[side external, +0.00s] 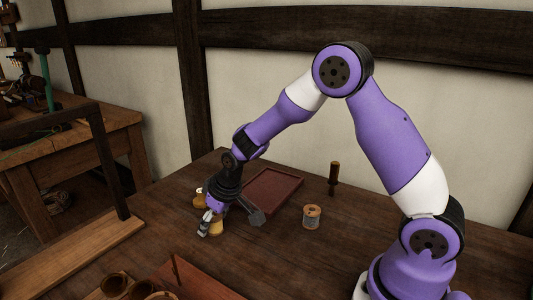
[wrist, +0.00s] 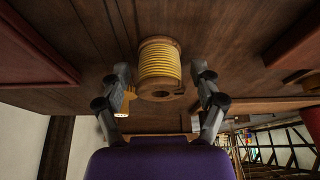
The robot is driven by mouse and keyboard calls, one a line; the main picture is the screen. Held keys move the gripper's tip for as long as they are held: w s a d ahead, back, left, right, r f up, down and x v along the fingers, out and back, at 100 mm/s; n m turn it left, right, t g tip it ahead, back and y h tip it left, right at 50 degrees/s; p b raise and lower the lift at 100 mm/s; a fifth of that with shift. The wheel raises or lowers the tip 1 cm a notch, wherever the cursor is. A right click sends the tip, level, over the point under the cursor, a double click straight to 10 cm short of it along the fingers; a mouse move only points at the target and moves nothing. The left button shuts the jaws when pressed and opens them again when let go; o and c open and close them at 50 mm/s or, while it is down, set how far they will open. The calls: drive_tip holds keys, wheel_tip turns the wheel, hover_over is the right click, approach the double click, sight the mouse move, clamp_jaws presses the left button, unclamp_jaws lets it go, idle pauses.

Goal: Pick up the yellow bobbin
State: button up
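The yellow bobbin (wrist: 160,64) shows in the wrist view, wound with yellow cord and with a wooden flange and dark centre hole facing the camera. My gripper (wrist: 161,72) is open, with one finger on each side of the bobbin and a gap visible at both sides. In the side view my gripper (side external: 229,220) is low over the table, and the bobbin (side external: 216,229) is partly hidden behind the left finger.
A red tray (side external: 272,190) lies behind my gripper. A grey-wound spool (side external: 311,217) and an upright wooden peg (side external: 334,178) stand to the right. Another yellowish object (side external: 200,201) is partly hidden behind my gripper. Brown cups (side external: 114,285) stand at the front.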

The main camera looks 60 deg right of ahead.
drive_tip(key=c, duration=0.5)
